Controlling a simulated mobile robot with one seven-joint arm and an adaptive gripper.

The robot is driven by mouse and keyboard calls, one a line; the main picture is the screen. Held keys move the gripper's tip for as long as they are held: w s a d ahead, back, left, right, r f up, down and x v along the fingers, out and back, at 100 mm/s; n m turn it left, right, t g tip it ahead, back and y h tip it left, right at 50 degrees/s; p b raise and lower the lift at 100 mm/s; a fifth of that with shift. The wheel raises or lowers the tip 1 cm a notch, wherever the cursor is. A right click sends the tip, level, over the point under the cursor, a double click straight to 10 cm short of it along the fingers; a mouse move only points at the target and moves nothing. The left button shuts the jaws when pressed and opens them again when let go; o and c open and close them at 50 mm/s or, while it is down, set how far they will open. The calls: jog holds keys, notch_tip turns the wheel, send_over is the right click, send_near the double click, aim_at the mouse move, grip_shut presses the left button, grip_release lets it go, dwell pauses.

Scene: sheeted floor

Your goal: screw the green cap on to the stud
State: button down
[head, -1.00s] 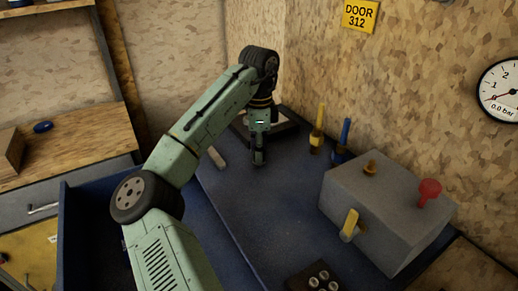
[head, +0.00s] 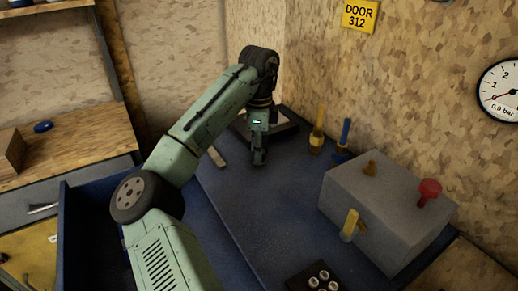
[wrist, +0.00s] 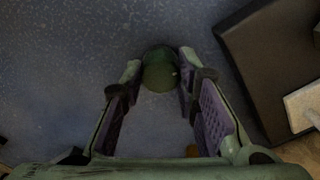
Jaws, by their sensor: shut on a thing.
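The green cap (wrist: 160,70) shows in the wrist view between my two fingertips, round and dark green. My gripper (wrist: 160,78) is shut on it, with one purple-padded finger on each side. In the head view my gripper (head: 259,158) points down, low over the blue bench top. The cap cannot be made out there. I cannot pick out the stud in either view, nor tell whether the cap touches it.
A dark block (wrist: 268,62) lies right of my fingers in the wrist view. In the head view, yellow (head: 317,140) and blue (head: 342,142) upright tools stand by the wall. A grey box (head: 375,195) with a red knob (head: 429,189) stands right. The middle bench top (head: 270,210) is clear.

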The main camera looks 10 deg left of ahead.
jog(key=m, duration=0.4)
jog(key=shift+m, duration=0.4)
jog(key=m, duration=0.8)
jog(key=shift+m, duration=0.4)
jog(key=m, duration=0.4)
jog(key=c, duration=1.2)
grip_release()
jog(key=shift+c, duration=0.6)
